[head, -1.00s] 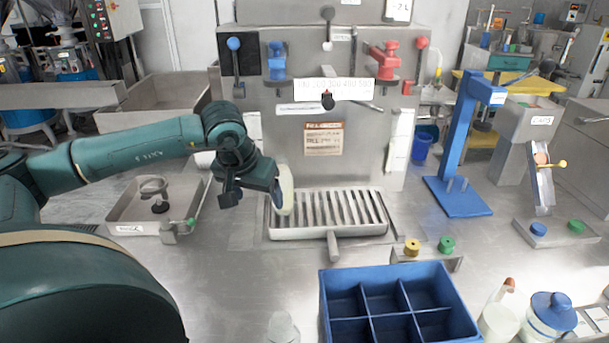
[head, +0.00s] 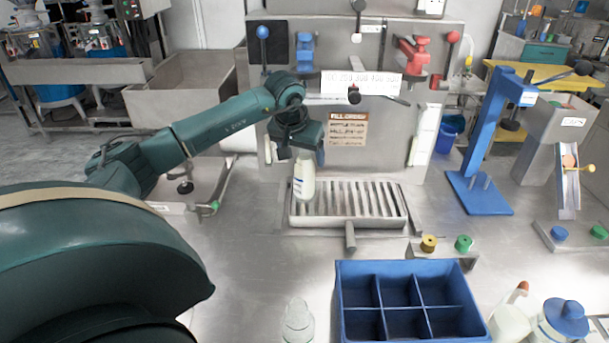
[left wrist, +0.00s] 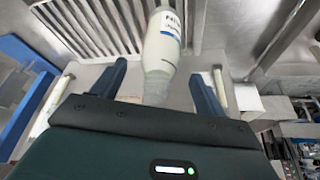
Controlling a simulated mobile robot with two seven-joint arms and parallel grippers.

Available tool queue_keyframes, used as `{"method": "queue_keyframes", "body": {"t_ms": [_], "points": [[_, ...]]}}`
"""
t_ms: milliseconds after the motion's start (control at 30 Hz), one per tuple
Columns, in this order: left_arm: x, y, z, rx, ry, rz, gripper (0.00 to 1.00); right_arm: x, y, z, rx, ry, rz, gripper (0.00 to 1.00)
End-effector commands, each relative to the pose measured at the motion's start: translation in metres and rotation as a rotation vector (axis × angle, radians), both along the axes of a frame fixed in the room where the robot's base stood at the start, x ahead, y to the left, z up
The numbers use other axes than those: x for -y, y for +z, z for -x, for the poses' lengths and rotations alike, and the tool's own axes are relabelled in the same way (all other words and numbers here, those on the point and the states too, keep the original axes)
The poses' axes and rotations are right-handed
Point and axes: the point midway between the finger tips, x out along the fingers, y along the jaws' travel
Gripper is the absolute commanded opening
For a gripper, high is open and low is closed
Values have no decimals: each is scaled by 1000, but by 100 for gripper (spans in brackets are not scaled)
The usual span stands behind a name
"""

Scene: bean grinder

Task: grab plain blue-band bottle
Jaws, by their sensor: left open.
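A white bottle (head: 304,182) with a blue band and blue lettering is at the left end of the metal drip grate, close to upright. It appears to stand on the grate. My left gripper (head: 298,146) is open over the bottle's top, which it hides in the head view. In the left wrist view the bottle (left wrist: 163,42) has its narrow end between the two spread fingers, with a gap on each side. My right gripper is not in view.
The drip grate (head: 350,219) lies below the dispenser panel with blue and red taps. A blue divided crate (head: 405,268) is in front. A pale bottle (head: 298,322) stands left of the crate; a blue-lidded jar (head: 563,322) is at right. A blue stand (head: 478,192) is right.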

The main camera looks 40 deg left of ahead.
Motion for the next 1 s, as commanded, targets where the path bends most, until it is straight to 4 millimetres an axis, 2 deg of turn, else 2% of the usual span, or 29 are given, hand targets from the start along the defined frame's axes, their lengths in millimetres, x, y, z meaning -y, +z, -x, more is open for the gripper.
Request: {"method": "queue_keyframes", "body": {"t_ms": [67,200,333,567,1000], "points": [[-2,2,-13,0,0,3,73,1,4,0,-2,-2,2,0],[-5,-19,-20,-4,-1,2,73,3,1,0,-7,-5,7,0],[-7,-27,-23,-2,-2,0,73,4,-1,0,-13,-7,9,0],[-7,-28,-23,-1,-2,0,73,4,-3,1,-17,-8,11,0],[-7,-28,-23,0,-1,0,37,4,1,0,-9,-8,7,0]]}}
